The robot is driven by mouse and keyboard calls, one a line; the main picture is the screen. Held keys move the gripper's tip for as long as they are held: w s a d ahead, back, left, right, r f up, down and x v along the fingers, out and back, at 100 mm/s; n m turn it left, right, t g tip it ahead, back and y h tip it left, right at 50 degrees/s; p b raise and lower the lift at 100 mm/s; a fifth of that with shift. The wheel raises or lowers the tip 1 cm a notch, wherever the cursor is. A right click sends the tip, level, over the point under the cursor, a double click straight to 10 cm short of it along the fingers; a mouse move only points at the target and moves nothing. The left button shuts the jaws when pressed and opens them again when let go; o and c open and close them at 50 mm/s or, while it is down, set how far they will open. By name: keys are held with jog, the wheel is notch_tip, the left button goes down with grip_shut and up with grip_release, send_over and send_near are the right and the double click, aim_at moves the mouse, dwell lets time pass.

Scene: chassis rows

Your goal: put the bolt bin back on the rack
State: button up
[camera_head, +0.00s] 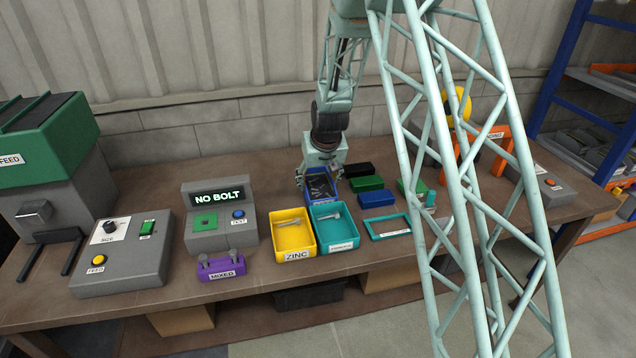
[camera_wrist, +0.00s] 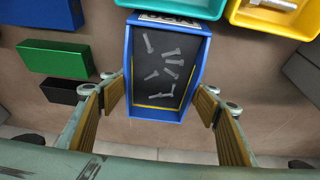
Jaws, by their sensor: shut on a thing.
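The bolt bin is a blue open-top bin (camera_wrist: 155,114) with several grey bolts lying loose on its dark floor. In the head view the bin (camera_head: 307,194) is at the bench's middle, behind the yellow and teal bins. My gripper (camera_wrist: 162,98) has one finger on each side of the bin and is shut on its side walls. In the head view my gripper (camera_head: 322,170) hides the bin's back part. I cannot tell whether the bin touches the bench. The rack (camera_head: 545,95), with blue posts and orange beams, stands at the far right with bins on its shelves.
A yellow ZINC bin (camera_head: 291,250) and a teal bin (camera_head: 333,244) hold bolts close in front. Green (camera_head: 366,184), blue (camera_head: 377,199) and black (camera_head: 358,170) blocks lie right. A NO BOLT tester (camera_head: 220,240) stands left. An orange frame (camera_head: 512,155) stands toward the rack.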

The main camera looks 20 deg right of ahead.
jog(key=shift+f, duration=0.1)
jog(key=o, duration=1.2)
jog(key=shift+c, duration=0.2)
jog(key=shift+v, duration=0.8)
jog(key=p+v, duration=0.1)
jog(key=v, duration=0.9)
jog(key=shift+r, duration=0.25)
jog(key=shift+s, duration=0.2)
